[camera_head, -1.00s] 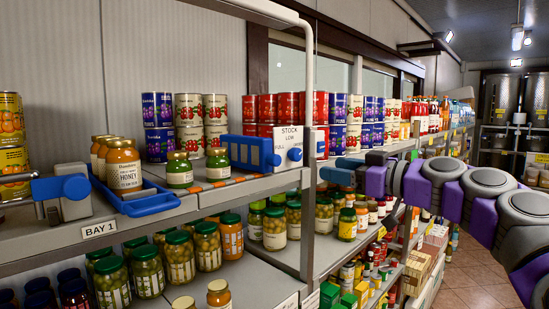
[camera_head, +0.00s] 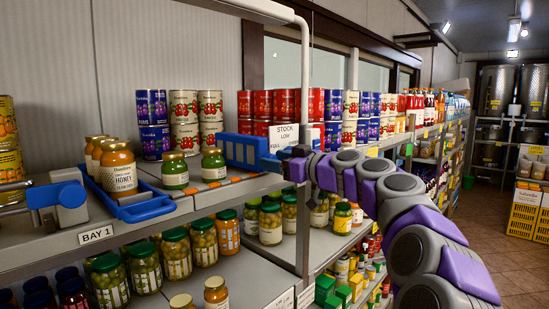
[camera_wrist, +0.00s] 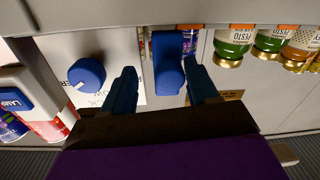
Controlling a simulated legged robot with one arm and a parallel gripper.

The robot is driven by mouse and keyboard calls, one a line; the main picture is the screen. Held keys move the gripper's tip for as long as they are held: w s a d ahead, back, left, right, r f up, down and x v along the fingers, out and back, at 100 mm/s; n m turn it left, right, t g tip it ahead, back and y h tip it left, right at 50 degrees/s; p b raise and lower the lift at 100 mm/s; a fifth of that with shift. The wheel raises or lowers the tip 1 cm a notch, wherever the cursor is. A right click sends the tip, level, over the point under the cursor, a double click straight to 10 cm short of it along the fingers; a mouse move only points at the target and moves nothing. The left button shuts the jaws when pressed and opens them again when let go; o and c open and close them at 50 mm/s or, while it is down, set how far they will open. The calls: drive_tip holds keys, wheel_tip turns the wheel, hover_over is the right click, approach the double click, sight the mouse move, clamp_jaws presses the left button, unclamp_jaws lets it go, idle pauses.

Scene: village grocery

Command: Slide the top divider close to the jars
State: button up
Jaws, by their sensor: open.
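The blue top divider (camera_head: 243,150) stands on the top shelf, just right of two green-filled jars, with a visible gap to the nearer jar (camera_head: 213,164). The other jar (camera_head: 174,171) stands left of it. My gripper (camera_head: 300,151) is at the divider's front end, beside the "STOCK LOW" sign (camera_head: 283,136). In the wrist view, which looks inverted, my open gripper (camera_wrist: 160,67) has one finger on either side of the divider's blue handle (camera_wrist: 168,68). I cannot tell whether the fingers touch it. The jars (camera_wrist: 235,42) show at right there.
A blue tray (camera_head: 147,209) with honey jars stands left of the green jars. Plum and tomato cans (camera_head: 185,122) stand behind. A blue knob (camera_wrist: 86,77) sits on the sign plate close to my gripper. More jars (camera_head: 177,252) fill the lower shelf.

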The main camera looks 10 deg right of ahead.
drive_tip(key=shift+w+a, duration=0.2)
drive_tip(key=shift+a, duration=0.85)
drive_tip(key=shift+w+d, duration=0.1)
drive_tip(key=shift+d, duration=0.2)
drive_tip(key=c, duration=0.4)
drive_tip(key=shift+a, duration=0.1)
clamp_jaws()
